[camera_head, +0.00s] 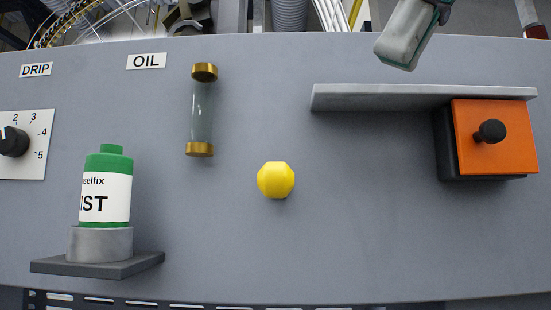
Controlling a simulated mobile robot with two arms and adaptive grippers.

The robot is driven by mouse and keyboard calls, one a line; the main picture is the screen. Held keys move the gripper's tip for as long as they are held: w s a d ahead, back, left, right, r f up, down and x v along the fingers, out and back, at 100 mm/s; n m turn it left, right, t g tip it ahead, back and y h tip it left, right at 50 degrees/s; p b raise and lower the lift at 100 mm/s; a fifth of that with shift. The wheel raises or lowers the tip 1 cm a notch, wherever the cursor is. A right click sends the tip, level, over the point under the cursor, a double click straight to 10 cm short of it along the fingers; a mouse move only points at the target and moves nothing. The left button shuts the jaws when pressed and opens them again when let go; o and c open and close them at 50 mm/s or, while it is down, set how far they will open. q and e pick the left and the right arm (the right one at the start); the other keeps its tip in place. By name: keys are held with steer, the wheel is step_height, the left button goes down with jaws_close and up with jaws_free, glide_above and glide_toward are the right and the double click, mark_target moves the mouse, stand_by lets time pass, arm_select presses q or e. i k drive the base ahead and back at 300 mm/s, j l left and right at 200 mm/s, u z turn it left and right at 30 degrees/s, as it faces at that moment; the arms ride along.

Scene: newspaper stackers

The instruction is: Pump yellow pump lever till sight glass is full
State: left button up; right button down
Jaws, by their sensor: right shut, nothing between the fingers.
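The yellow pump lever (276,180) shows as a faceted yellow knob near the middle of the grey panel. The sight glass (201,112) is a clear tube with brass caps, up and to the left of the knob, under the OIL label (146,61). It looks pale grey-green; I cannot make out a clear oil level. My right gripper (396,52) shows at the top, right of centre, above the grey ledge. It is shut, holds nothing and is well apart from the yellow knob. My left gripper is not in view.
A grey ledge (420,95) juts out at the upper right, beside an orange box (497,136) with a black knob. A green-and-white bottle (105,190) stands on a small shelf at the lower left. A DRIP dial (14,142) is at the left edge. The panel around the yellow knob is clear.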

mark_target(277, 184)
steer(key=k, duration=1.5)
